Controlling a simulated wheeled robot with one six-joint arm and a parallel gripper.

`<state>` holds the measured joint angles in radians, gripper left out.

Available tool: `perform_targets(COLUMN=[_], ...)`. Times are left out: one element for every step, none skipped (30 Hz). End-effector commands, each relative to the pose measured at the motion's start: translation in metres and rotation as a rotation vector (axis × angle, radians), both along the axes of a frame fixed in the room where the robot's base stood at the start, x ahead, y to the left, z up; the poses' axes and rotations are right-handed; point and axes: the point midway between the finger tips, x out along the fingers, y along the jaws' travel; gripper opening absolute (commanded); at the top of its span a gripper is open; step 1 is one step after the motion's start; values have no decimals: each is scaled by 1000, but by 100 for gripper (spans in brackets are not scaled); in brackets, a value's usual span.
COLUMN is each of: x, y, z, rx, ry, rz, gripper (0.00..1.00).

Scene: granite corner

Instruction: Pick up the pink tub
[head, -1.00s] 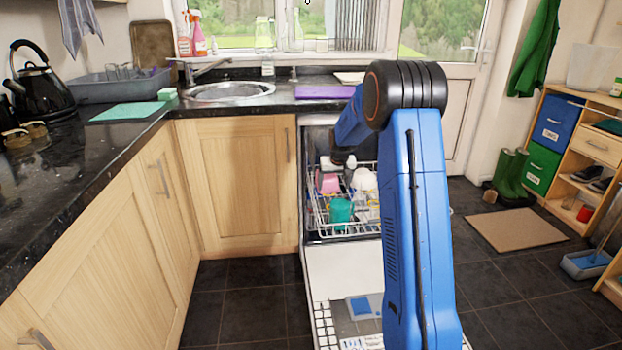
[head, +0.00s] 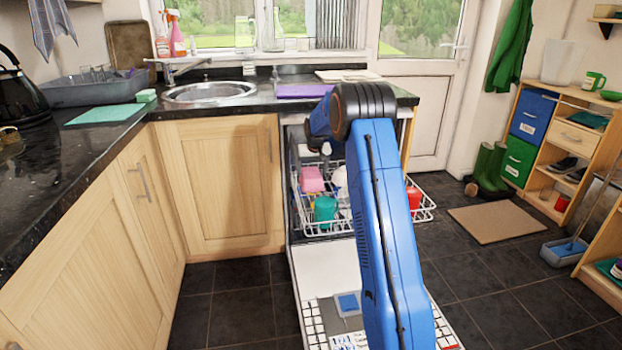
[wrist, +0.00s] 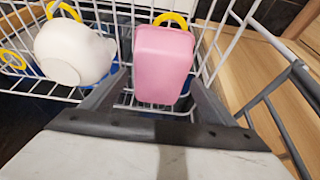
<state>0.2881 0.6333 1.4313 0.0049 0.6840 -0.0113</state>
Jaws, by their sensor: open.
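The pink tub (head: 311,180) is in the upper rack of the open dishwasher in the head view. In the wrist view the pink tub (wrist: 163,64) lies straight ahead between the fingers of my gripper (wrist: 158,92), its flat pink side facing the camera. My gripper is open, with one dark finger on each side of the tub's near end. I cannot tell whether either finger touches it. In the head view my blue arm reaches over the dishwasher and hides part of the rack.
White rack wires (wrist: 225,45) surround both. A teal cup (head: 325,208) and a red cup (head: 414,197) are also in the rack. The open dishwasher door (head: 325,268) lies below.

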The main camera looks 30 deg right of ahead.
Motion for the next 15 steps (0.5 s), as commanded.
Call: perform_targets(x=[9, 12, 15, 16, 17, 19, 20, 21, 22, 22, 22, 23, 23, 23, 23], y=[-2, -3, -4, -4, -5, -5, -6, -6, -6, -6, -6, -6, -6, -6, -6], z=[-1, -1, -7, -11, -14, -18, -21, -23, -26, -27, -28, -28, -28, -28, -28], rx=[0, 0, 1, 1, 1, 0, 0, 0, 0, 0, 0, 0, 0, 0, 0], ry=[-1, 0, 3, 3, 2, 1, 1, 1, 1, 1, 1, 1, 1, 1, 1], rz=[0, 0, 0, 0, 0, 0, 0, 0, 0, 0, 0, 0, 0, 0, 0], gripper=[80, 80, 80, 80, 80, 80, 80, 80, 80, 80, 80, 80, 80, 80, 80])
